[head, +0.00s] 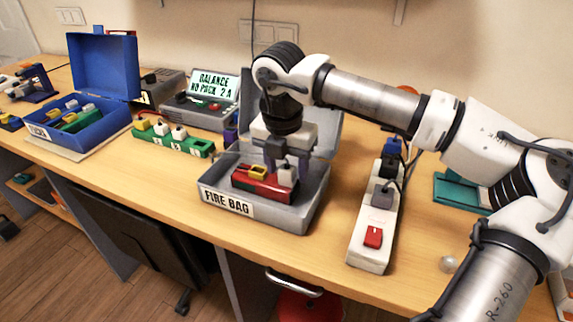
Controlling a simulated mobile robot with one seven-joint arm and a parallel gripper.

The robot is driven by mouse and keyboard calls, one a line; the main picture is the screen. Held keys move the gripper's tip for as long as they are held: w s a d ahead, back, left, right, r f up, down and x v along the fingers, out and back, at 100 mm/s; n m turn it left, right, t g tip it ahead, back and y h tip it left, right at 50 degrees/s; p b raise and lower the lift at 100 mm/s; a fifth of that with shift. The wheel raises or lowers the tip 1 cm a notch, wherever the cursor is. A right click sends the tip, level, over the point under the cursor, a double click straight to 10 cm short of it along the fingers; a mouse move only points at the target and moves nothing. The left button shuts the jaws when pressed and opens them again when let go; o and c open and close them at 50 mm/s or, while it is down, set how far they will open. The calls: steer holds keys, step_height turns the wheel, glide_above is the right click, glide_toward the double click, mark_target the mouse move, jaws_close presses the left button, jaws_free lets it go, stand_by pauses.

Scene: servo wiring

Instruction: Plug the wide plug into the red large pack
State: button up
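The red large pack (262,186) lies inside the grey box labelled FIRE BAG (313,206).
The box's raised lid (328,130) stands close behind my gripper. A white power strip (369,246) with plugs and a red switch is to the right. A green strip (186,143), a display charger (207,112) and an open blue case (115,123) are to the left.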

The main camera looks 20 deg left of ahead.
step_height(320, 180, up, 14)
steer(key=s+b, duration=0.1)
steer(key=shift+s, duration=0.35)
steer(key=shift+f, duration=0.2)
stand_by(0.5)
